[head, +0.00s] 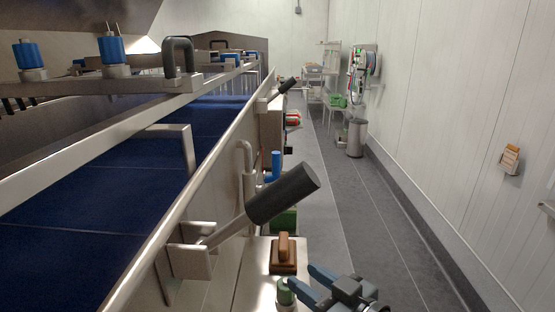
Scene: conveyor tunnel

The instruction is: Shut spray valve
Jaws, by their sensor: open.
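A small blue upright handle (275,164) stands beside a bent metal pipe (247,165) on the conveyor's side; it may be the spray valve, but I cannot tell its setting. A large black-gripped lever (282,193) sticks out from the conveyor side, tilted up to the right, in front of part of that area. My gripper (301,276) is at the bottom centre, open, its blue-grey fingers pointing left. It is below and nearer than the blue handle, apart from it. One fingertip is close to a green-and-white cylinder (286,292); whether they touch is unclear.
A brown wooden-handled block (284,255) sits on a steel shelf (258,272) just beyond my gripper. The conveyor (110,185) with its steel rail fills the left. The grey aisle floor (375,220) is clear to the right. A bin (356,138) stands farther back.

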